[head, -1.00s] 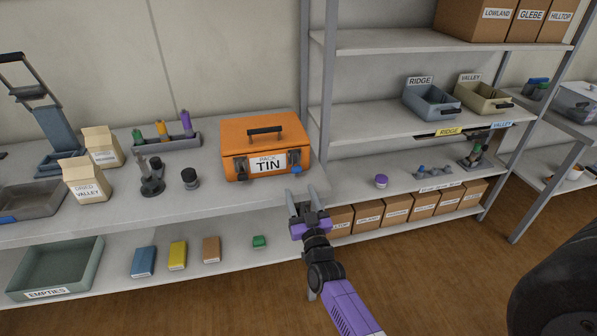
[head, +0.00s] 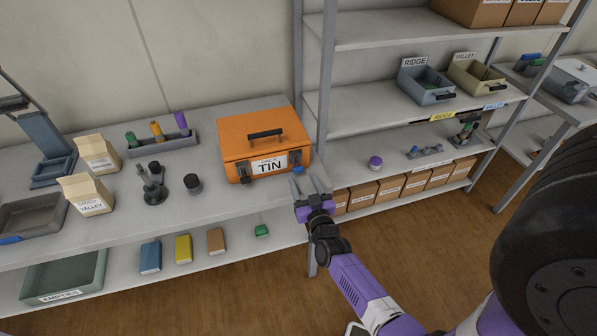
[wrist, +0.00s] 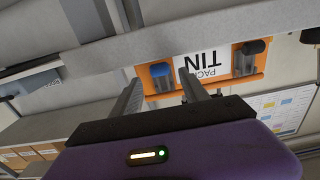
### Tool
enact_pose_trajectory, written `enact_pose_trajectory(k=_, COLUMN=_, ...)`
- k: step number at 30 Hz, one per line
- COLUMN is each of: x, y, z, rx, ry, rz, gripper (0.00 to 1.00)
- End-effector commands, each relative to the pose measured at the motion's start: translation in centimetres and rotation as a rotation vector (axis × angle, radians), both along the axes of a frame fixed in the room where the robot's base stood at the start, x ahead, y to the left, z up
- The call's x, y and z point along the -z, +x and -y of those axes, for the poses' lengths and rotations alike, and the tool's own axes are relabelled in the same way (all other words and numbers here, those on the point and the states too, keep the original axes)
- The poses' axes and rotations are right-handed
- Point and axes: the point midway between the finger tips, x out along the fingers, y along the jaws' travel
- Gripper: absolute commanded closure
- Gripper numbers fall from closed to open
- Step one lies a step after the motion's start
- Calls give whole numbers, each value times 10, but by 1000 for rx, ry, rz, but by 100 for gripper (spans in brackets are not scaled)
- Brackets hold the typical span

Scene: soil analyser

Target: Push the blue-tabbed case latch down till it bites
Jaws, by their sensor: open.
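An orange case (head: 233,134) labelled "PACK TIN" stands shut on the bench, with a dark handle on its lid. Its front has two latches. The blue-tabbed latch (head: 297,170) is at the right end of the front; the dark latch (head: 246,178) is at the left. My gripper (head: 311,184) is open and empty, just in front of the case's right front corner. In the wrist view, which is upside down, the blue tab (wrist: 160,69) shows between and beyond my fingertips, and the dark latch (wrist: 250,49) is to its right. I see a gap between fingers and latch.
A shelf rack (head: 320,90) stands right of the case, its upright close by. A purple-topped jar (head: 375,163) sits on its shelf. Left of the case are a dark jar (head: 193,184), a stand (head: 153,183) and cartons (head: 88,194). The floor in front is clear.

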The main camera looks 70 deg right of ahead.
Motion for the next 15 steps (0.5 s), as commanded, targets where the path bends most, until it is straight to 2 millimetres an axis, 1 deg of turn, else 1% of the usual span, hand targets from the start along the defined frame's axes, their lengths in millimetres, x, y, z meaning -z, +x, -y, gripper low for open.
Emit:
enact_pose_trajectory(k=3, x=0, y=13, z=14, rx=0, ry=-1, rz=2, gripper=47)
enact_pose_trajectory(k=6, x=1, y=20, z=23, rx=1, ry=-1, rz=1, gripper=47)
enact_pose_trajectory(k=9, x=1, y=25, z=29, rx=0, ry=-1, rz=1, gripper=47)
enact_pose_trajectory(k=15, x=1, y=27, z=32, rx=1, ry=1, rz=-1, gripper=47)
